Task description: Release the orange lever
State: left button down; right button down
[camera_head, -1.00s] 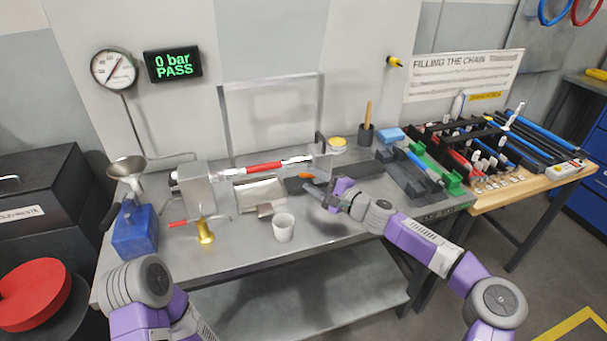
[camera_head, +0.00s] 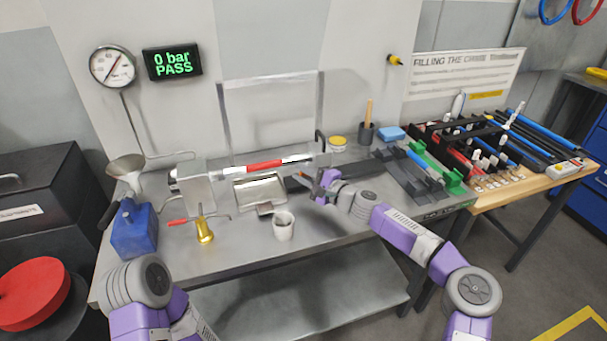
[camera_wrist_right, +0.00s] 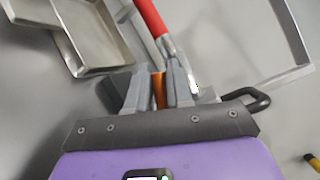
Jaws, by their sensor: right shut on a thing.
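The orange lever (camera_wrist_right: 158,90) shows in the right wrist view between the two grey fingers of my right gripper (camera_wrist_right: 158,82), which is shut on it. In the head view my right gripper (camera_head: 305,180) is at the right end of the bench fixture, and its fingers mostly hide the lever. A red and silver rod (camera_head: 265,166) lies along the fixture just behind the gripper; its red part also shows in the right wrist view (camera_wrist_right: 150,16). My left arm shows at the lower left of the head view, but its gripper is out of view.
A white cup (camera_head: 284,228) and a metal tray (camera_head: 260,190) are left of the right gripper. Racks (camera_head: 420,170) fill the right. The display (camera_head: 173,63) reads "0 bar PASS".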

jog(key=r+m, duration=0.1)
jog(key=m, duration=0.1)
jog(key=d+r+m+t+y, duration=0.1)
jog(key=shift+w+d+m+t, duration=0.1)
jog(key=shift+w+m+t, duration=0.1)
jog(key=shift+m+t, duration=0.15)
jog(key=shift+w+d+r+m+t, duration=0.1)
jog(key=shift+d+r+m+t, duration=0.4)
jog(key=shift+m, duration=0.45)
jog(key=shift+a, duration=0.1)
jog(key=c, duration=1.1)
grip_release()
